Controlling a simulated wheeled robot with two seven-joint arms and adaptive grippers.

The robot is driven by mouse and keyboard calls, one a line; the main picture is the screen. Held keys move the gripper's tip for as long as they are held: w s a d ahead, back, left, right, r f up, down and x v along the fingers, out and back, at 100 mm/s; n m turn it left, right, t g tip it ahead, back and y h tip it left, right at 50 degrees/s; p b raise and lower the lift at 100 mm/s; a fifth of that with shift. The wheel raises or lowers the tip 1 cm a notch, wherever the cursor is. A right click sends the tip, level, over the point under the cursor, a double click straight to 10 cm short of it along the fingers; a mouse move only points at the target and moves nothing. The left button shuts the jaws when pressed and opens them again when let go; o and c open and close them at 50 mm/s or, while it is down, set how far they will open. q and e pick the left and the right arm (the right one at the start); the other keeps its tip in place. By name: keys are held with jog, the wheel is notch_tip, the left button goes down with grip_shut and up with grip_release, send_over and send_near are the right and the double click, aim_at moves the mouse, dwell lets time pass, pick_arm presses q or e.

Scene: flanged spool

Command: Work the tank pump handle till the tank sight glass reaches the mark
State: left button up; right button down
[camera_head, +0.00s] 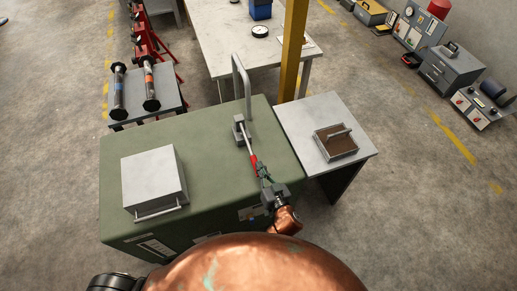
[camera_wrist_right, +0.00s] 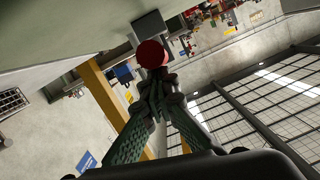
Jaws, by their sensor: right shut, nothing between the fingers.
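The green tank (camera_head: 215,118) stands in front of me. On its top a grey pump bracket (camera_head: 239,131) carries a lever, the pump handle, with a red grip (camera_head: 254,163) pointing toward me. My right gripper (camera_head: 262,171) is at the near end of the red grip. In the right wrist view its fingers (camera_wrist_right: 157,84) are closed together, with the round red grip end (camera_wrist_right: 151,54) just beyond the tips; I cannot tell whether they touch. I cannot make out the sight glass or its mark. My left gripper is not in view.
A white box with a bar handle (camera_head: 152,179) sits on the tank's left side. A grey bent pipe (camera_head: 241,84) rises behind the pump. At right, a side table (camera_head: 310,110) holds a tray (camera_head: 335,143). A yellow post (camera_head: 292,50) stands behind.

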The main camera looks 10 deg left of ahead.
jog(key=s+d+r+p, duration=0.4)
jog(key=s+d, duration=0.2)
jog(key=s, duration=0.2)
jog(key=shift+s+r, duration=0.4)
dwell(0.5)
